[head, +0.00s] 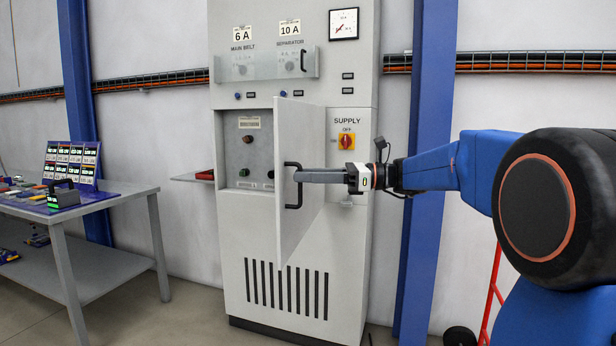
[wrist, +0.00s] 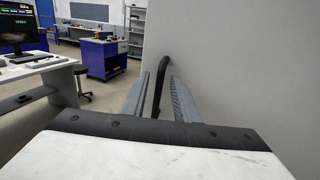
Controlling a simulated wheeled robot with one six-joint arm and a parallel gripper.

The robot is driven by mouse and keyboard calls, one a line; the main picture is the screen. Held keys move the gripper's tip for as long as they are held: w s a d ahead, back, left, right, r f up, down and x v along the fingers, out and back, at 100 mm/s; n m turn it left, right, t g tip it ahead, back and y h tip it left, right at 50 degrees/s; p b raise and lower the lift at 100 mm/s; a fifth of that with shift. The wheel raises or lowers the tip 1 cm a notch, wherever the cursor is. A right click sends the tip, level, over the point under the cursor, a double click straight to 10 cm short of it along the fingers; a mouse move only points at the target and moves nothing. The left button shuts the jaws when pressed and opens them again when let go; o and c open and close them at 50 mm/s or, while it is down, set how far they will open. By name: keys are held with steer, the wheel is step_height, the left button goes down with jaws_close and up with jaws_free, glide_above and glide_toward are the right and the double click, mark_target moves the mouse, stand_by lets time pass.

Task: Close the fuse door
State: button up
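The grey fuse door (head: 301,135) stands open, swung out from the cabinet, with its hinge side at the right. A black bar handle (head: 289,185) sits near its free edge. My gripper (head: 297,176) reaches in from the right, its fingers at the handle. In the wrist view, the two fingers (wrist: 160,92) lie on either side of the black handle (wrist: 161,84), with a gap between them. The door face (wrist: 235,70) fills the right of that view. The open compartment (head: 247,150) shows a label and round knobs; the door hides its right part.
A small shelf (head: 192,178) juts out at the left. A workbench (head: 110,202) stands farther left, with clear floor between it and the cabinet.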

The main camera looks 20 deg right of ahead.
jaws_close()
